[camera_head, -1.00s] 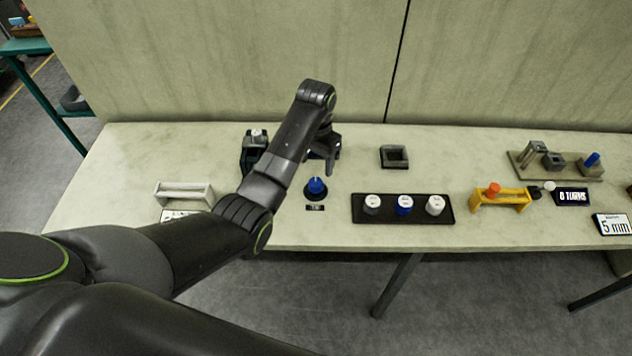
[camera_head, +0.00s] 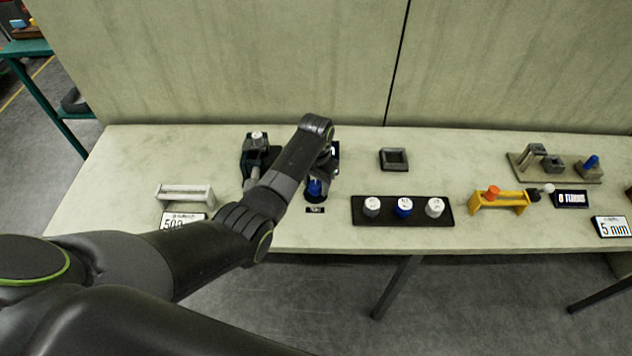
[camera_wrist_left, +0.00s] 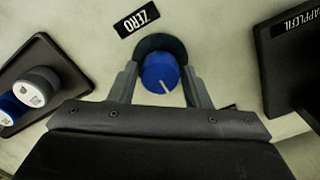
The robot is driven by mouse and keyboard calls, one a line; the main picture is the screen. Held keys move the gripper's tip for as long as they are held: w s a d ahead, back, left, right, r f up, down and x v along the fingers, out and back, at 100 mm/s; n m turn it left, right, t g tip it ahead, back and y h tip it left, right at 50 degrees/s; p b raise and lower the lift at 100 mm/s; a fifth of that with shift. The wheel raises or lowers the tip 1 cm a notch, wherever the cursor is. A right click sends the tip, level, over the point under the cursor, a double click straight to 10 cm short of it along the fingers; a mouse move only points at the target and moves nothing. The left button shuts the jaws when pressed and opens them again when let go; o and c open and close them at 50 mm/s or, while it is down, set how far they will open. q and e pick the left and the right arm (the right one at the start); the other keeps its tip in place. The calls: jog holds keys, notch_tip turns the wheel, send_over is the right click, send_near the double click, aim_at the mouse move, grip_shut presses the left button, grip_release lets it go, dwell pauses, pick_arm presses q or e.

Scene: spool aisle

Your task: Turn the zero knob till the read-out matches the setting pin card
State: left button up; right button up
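The zero knob (camera_head: 315,188) is a blue knob with a white pointer line on a dark round base. In the left wrist view the knob (camera_wrist_left: 160,73) sits beside a "ZERO" label (camera_wrist_left: 137,19). My left gripper (camera_head: 318,180) is over the knob. Its fingers (camera_wrist_left: 160,85) are apart, one on each side of the knob, with thin gaps visible. A white card (camera_head: 178,219) reading "500" is partly hidden by my arm. Another card reads "5 mm" (camera_head: 612,226). I cannot tell which is the setting pin card, and the knob's read-out is mostly hidden behind my arm. My right gripper is out of view.
A black tray (camera_head: 378,217) with white and blue capped pieces is right of the knob. A dark clamp-like device (camera_head: 250,150) stands left of it. A square grey frame (camera_head: 394,160), a yellow stand (camera_head: 502,203) and a "0 TURNS" display (camera_head: 571,198) lie further right.

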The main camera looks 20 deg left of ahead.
pick_arm(q)
jog(key=c, duration=0.6)
jog(key=shift+r+m+p, duration=0.15)
jog(key=shift+m+p, duration=0.15)
jog(key=shift+p, duration=0.1)
jog(key=shift+r+m+p, duration=0.1)
jog(key=shift+m+p, duration=0.7)
jog(key=shift+p, duration=0.05)
jog(key=shift+m+p, duration=0.5)
jog(key=shift+m, duration=0.4)
jog(key=shift+f+m, duration=0.2)
jog(key=shift+m, duration=0.3)
jog(key=o, duration=1)
